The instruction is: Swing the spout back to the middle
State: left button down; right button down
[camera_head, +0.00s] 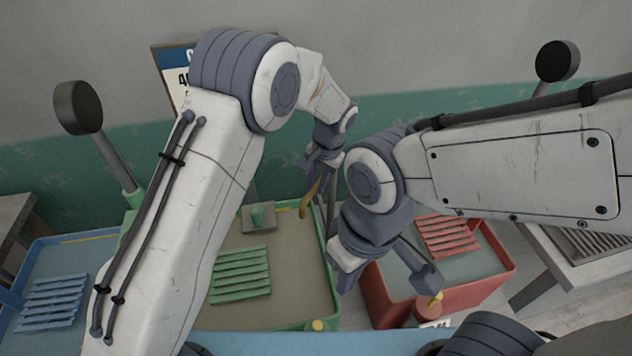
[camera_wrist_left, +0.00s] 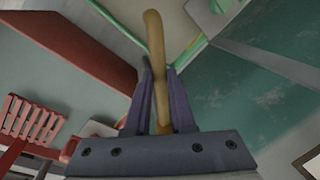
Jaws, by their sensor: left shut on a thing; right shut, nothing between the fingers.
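The spout (camera_head: 306,203) is a thin, curved, brass-coloured pipe at the right rear of the green basin (camera_head: 336,313), by the gap to the red basin. My left gripper (camera_head: 318,172) is shut on it from above and behind. In the left wrist view the spout (camera_wrist_left: 154,55) runs between the two fingers of my left gripper (camera_wrist_left: 158,85), and its bent end reaches past them. The spout's base is hidden. My right gripper (camera_head: 347,281) is shut and empty, lower in the head view, between the green and red basins.
The blue basin (camera_head: 100,236) stands on the left and the red basin (camera_head: 500,262) on the right, each with a slatted rack. Dark round-headed posts (camera_head: 78,107) stand at both sides. My left arm covers part of the green basin.

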pick_arm(q)
jog(key=d+n+g, duration=0.1)
jog(key=d+n, duration=0.6)
jog(key=n, duration=0.1)
jog(key=shift+s+d+g+b, duration=0.15)
jog(key=shift+s+g+b, duration=0.15)
jog(key=shift+s+b, duration=0.1)
jog(key=shift+r, duration=0.1)
dwell(0.4)
jog(key=c, duration=0.8)
grip_release()
jog(key=shift+o, duration=0.2)
notch_tip(320, 180, up, 10)
jog(key=d+b, duration=0.2)
jog(key=shift+w, duration=0.15)
